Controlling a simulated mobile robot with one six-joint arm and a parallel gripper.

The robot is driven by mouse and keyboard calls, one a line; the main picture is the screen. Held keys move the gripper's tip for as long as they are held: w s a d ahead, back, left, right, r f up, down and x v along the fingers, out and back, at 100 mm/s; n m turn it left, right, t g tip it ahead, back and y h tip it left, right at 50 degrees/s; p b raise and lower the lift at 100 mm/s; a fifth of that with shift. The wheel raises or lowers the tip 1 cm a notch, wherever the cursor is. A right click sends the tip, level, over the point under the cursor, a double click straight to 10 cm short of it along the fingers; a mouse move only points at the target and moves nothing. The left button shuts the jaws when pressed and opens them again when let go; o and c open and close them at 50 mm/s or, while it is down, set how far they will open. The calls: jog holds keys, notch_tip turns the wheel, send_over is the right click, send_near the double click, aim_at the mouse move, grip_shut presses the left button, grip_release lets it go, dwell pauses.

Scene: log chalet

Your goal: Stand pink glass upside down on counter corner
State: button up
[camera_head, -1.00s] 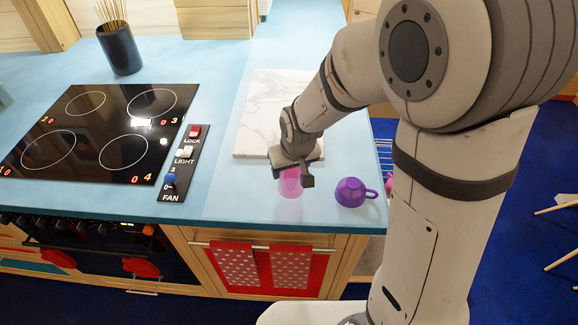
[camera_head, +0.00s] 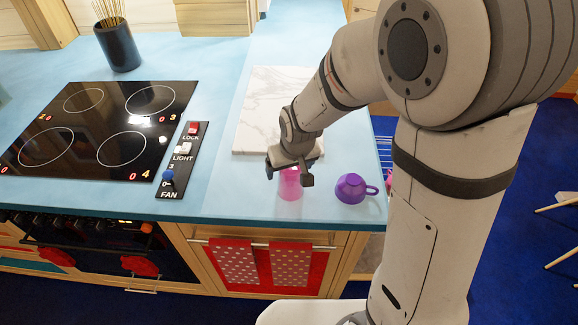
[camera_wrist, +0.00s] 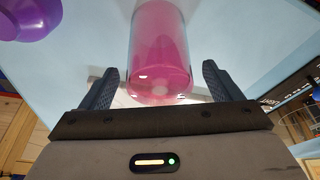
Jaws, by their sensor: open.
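The pink glass (camera_head: 291,187) is upright along its axis at the counter's front corner, left of the purple cup. Its lower end appears to be on the blue counter (camera_head: 235,203). My gripper (camera_head: 289,176) is just above and around its upper part, jaws open. In the wrist view the glass (camera_wrist: 158,45) lies between my two spread fingers (camera_wrist: 160,88), with gaps on both sides. A rounded, closed-looking end faces the wrist camera; the far end is out of view.
The purple cup (camera_head: 352,188) is close on the right and also shows in the wrist view (camera_wrist: 25,18). A marble board (camera_head: 262,105) lies behind. The switch panel (camera_head: 182,160) and cooktop (camera_head: 95,130) are to the left. The counter's front edge is near.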

jog(key=shift+r, duration=0.1)
jog(key=shift+b+v, duration=0.35)
jog(key=shift+v, duration=3.45)
